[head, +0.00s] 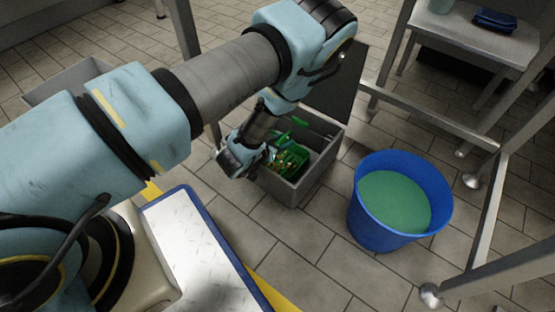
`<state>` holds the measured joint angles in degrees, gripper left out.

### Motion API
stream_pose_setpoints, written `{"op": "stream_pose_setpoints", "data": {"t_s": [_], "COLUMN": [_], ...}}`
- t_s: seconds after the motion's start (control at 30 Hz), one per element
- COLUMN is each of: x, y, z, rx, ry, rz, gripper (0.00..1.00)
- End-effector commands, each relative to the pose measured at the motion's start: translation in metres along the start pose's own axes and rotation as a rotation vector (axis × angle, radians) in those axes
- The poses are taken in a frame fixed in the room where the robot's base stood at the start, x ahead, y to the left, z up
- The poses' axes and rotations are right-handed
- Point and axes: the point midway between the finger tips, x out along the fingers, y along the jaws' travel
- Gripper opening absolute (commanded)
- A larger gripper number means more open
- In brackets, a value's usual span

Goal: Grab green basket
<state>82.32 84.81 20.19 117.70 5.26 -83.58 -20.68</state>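The green basket (289,160) sits inside a grey open-topped bin (313,171) on the tiled floor, near the middle of the head view. Small yellowish and green items show in and around the basket. My gripper (240,163) is at the left side of the grey bin, beside and partly in front of the basket. My wrist and forearm cover the left part of the bin. The fingertips cannot be made out, so I cannot tell whether the gripper touches the basket.
A blue bucket (362,217) with green contents stands right of the bin. Metal table legs and a low crossbar (430,117) stand behind and at the right. A small table (475,38) with a dark blue item is at the upper right. Bare floor lies in front of the bin.

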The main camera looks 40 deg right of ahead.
Motion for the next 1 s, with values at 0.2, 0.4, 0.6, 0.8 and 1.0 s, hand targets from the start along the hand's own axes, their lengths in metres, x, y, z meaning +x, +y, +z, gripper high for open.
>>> {"op": "stream_pose_setpoints", "data": {"t_s": [0.2, 0.4, 0.6, 0.8, 1.0], "x": [-0.0002, -0.0003, -0.0003, -0.0003, -0.0003], "y": [0.0, 0.0, 0.0, 0.0, 0.0], "z": [0.0002, 0.0002, 0.0003, 0.0003, 0.0004], "rx": [0.0, 0.0, 0.0, 0.0, 0.0], "ry": [0.0, 0.0, 0.0, 0.0, 0.0], "rz": [0.0, 0.0, 0.0, 0.0, 0.0], "gripper": [0.17, 0.0, 0.0, 0.0, 0.0]}}
